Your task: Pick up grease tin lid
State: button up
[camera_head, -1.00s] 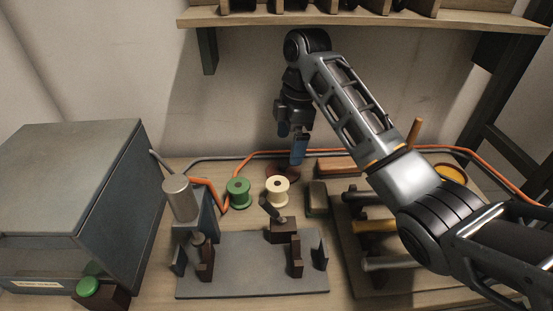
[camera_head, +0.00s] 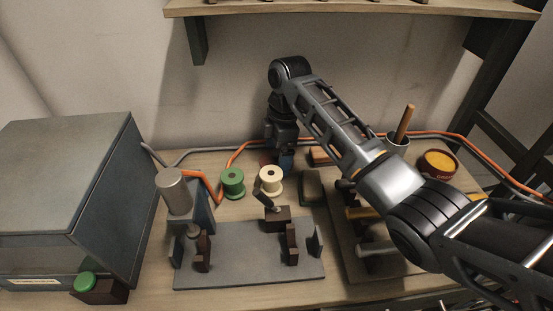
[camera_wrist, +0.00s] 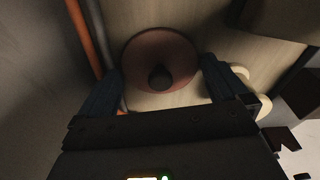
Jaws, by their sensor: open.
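The grease tin lid is a round reddish-brown disc (camera_wrist: 147,48) with a dark round knob in its middle. It lies flat on the bench in the wrist view. In the head view only a small reddish part of the lid (camera_head: 265,158) shows beside my gripper (camera_head: 284,160), near the back of the bench. In the wrist view my gripper (camera_wrist: 161,70) is open, with one blue finger on each side of the lid and the knob between them. I cannot tell whether the fingers touch the lid. The open grease tin (camera_head: 439,162) with yellow-orange grease stands at the right.
A green spool (camera_head: 232,182) and a cream spool (camera_head: 270,180) stand in front of the lid. An orange cable (camera_wrist: 79,35) runs close beside it. A dark block (camera_head: 312,186), a cup with a wooden stick (camera_head: 398,142) and a grey box (camera_head: 60,190) stand around.

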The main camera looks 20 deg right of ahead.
jog(key=shift+c, duration=0.2)
jog(key=c, duration=0.7)
jog(key=shift+r, duration=0.1)
